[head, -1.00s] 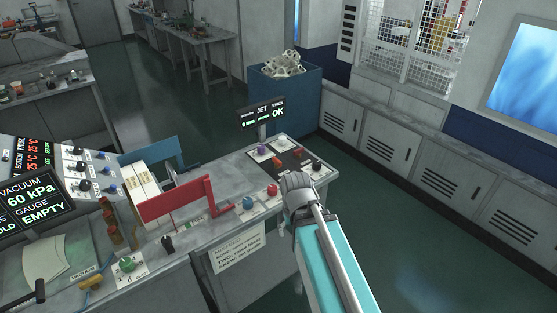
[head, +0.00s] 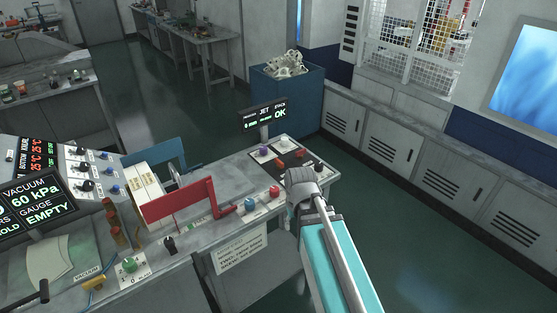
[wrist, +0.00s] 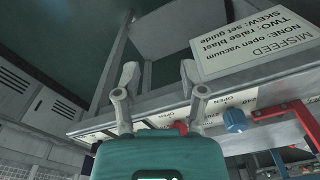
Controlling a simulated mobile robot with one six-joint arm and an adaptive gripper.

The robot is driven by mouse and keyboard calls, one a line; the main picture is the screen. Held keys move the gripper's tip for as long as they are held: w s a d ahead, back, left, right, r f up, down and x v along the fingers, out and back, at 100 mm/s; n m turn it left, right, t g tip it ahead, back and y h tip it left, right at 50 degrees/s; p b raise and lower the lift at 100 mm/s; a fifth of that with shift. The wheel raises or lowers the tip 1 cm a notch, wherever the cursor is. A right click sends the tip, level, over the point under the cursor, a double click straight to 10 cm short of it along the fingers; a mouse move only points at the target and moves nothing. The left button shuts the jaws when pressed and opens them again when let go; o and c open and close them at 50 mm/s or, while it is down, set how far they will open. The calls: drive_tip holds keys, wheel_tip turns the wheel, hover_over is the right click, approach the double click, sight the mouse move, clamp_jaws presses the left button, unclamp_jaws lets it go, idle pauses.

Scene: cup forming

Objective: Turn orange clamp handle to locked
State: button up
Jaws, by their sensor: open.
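Small orange-red handles (head: 280,163) sit on a dark plate at the right end of the bench in the head view. I cannot tell which is the clamp handle, or whether it is locked. No orange handle is clear in the wrist view.
A blue knob (head: 250,203) and a red knob (head: 274,191) line the bench's front edge. A red guard (head: 180,203) stands left of them. A small display (head: 263,115) stands behind the plate. The floor right of the bench is clear.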

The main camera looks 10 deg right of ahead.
drive_tip(key=w+d+r+n+t+p, duration=0.1)
drive_tip(key=w+r+p, duration=0.2)
drive_tip(key=w, duration=0.6)
drive_tip(key=w+d+r+n+t+y+p, duration=0.1)
drive_tip(key=w+r+n+p, duration=0.1)
drive_tip(key=w+r, duration=0.3)
drive_tip(key=w+d+r+n+t+p, duration=0.1)
drive_tip(key=w+r+p, duration=0.3)
drive_tip(key=w, duration=1)
drive_tip(key=shift+d+n+t+y+p, duration=0.3)
drive_tip(key=shift+n+t+y+p, duration=0.1)
drive_tip(key=shift+p, duration=0.1)
drive_tip(key=shift+w+f, duration=0.1)
drive_tip(key=b, duration=0.5)
approach(279, 161)
drive_tip(key=b+x, duration=0.7)
drive_tip(key=x, duration=0.2)
drive_tip(key=shift+w+f+b, duration=0.25)
drive_tip(key=shift+f+b, duration=0.05)
drive_tip(key=shift+b, duration=0.1)
clamp_jaws()
